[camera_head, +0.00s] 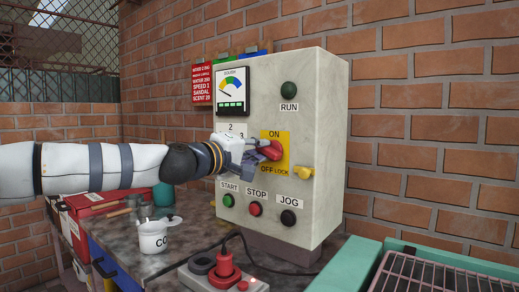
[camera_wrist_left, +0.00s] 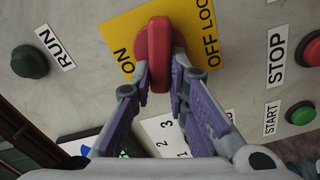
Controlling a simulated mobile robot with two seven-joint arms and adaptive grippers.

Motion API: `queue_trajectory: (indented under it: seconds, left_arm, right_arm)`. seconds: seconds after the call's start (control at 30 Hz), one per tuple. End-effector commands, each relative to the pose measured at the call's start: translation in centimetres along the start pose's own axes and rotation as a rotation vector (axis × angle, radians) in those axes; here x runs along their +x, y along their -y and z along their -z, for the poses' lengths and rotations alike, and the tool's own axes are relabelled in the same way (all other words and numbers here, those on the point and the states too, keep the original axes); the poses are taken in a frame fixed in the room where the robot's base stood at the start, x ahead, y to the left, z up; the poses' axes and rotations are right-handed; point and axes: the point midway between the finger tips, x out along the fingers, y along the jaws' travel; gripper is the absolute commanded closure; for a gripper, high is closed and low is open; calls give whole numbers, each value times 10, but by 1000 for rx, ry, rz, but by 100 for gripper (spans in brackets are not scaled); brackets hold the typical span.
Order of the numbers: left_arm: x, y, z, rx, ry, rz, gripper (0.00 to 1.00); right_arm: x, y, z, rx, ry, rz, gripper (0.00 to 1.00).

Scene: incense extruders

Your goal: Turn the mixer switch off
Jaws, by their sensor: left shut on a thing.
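The mixer switch (camera_head: 276,149) is a red rotary handle on a yellow plate (camera_head: 284,137) marked ON at the top and OFF LOCK at the bottom. The plate is on the front of a pale control box (camera_head: 312,110). My left gripper (camera_head: 262,153) reaches in from the left and is shut on the handle. In the left wrist view the red handle (camera_wrist_left: 158,45) lies between the two fingertips (camera_wrist_left: 160,80), pointing roughly midway between ON and OFF LOCK. The fingers partly hide the handle in the head view. My right gripper is not in view.
START (camera_head: 228,200), STOP (camera_head: 255,208) and JOG (camera_head: 288,217) buttons sit below the switch; RUN (camera_head: 289,90) is above. A white cup (camera_head: 152,237) stands on the dark bench. A red plug (camera_head: 224,268) and cable are in front. A pink rack (camera_head: 430,275) is at lower right.

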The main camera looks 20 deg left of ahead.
Motion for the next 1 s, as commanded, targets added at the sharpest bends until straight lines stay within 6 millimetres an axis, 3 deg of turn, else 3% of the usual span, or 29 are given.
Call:
queue_trajectory:
  seconds: [0.4,1.0]
  left_arm:
    - [0,6,-2,-276,4,2,100]
    - [0,7,-3,-373,4,2,100]
  right_arm:
    - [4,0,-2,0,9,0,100]
    - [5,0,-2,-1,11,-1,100]
